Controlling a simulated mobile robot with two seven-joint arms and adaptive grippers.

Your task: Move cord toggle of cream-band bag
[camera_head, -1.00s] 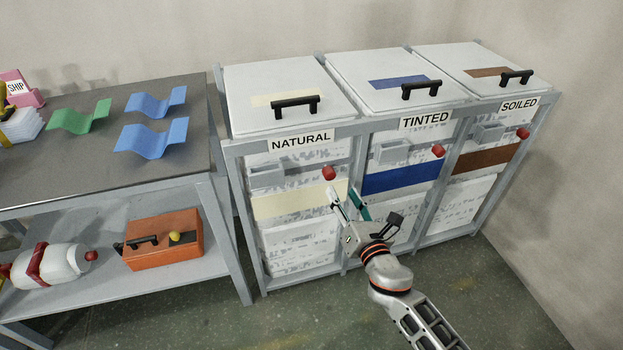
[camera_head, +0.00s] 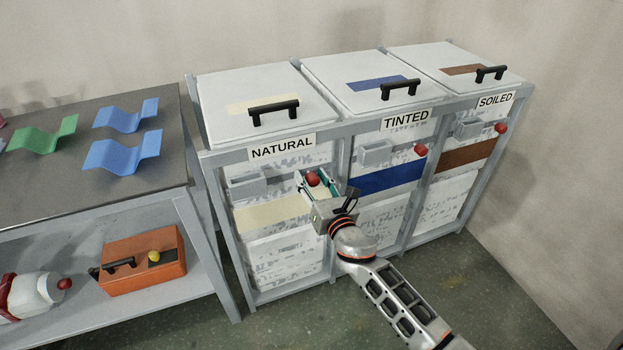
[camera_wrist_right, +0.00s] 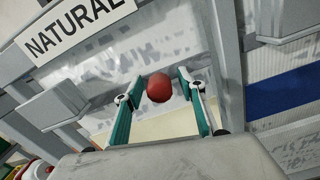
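The cream-band bag (camera_head: 272,214) hangs in the left bay of the grey rack, under the NATURAL label. Its red cord toggle (camera_head: 313,179) is a round knob at the bag's upper right. My right gripper (camera_head: 314,181) is open, with one finger on each side of the toggle. In the right wrist view the toggle (camera_wrist_right: 159,88) sits between the two teal fingers (camera_wrist_right: 158,97), with a gap on both sides. The cord behind the toggle is hidden. My left gripper is not in view.
A grey bracket (camera_head: 247,187) stands left of the toggle. The TINTED bag's blue band (camera_head: 387,179) and red toggle (camera_head: 420,150) are to the right, the SOILED toggle (camera_head: 501,128) beyond. A workbench (camera_head: 60,190) with wavy sheets stands left of the rack.

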